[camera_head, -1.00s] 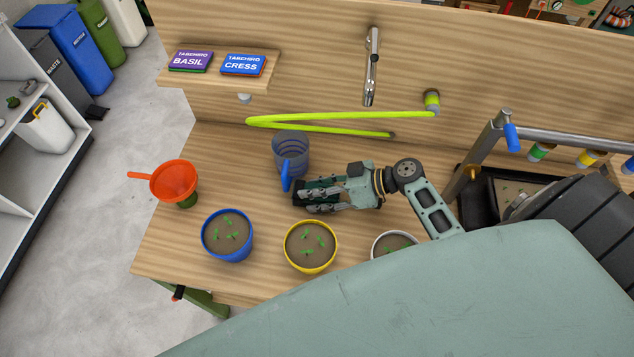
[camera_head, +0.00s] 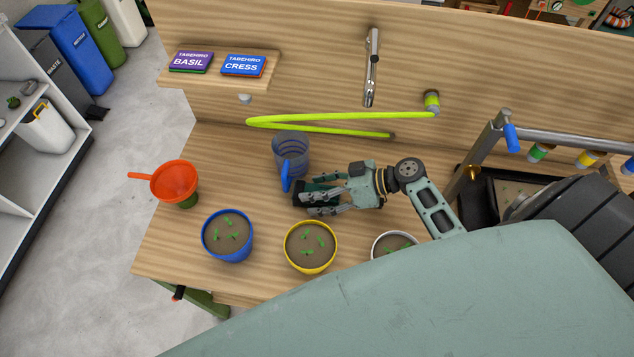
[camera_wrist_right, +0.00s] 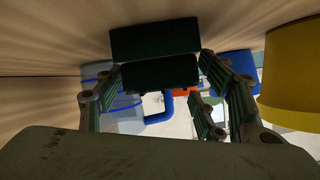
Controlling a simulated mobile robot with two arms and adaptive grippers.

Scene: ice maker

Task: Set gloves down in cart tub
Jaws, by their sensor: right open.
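My right gripper (camera_head: 316,199) is low over the wooden bench, behind the yellow pot, its fingers pointing left. Its fingers are spread open. A dark green item (camera_head: 319,186), perhaps the gloves, lies at the fingers in the head view, partly covered by them. In the right wrist view two dark, block-like shapes (camera_wrist_right: 155,42) show between and beyond the open fingers (camera_wrist_right: 162,98). I cannot tell for certain that they are gloves, or whether a finger touches them. I cannot make out a cart tub in either view. My left gripper is not in view.
A clear jug with a blue handle (camera_head: 291,152) stands just behind the gripper. Blue (camera_head: 227,252), yellow (camera_head: 310,264) and white (camera_head: 390,240) seedling pots line the front. An orange funnel (camera_head: 175,181) is at left. A black tray (camera_head: 476,213) is at right.

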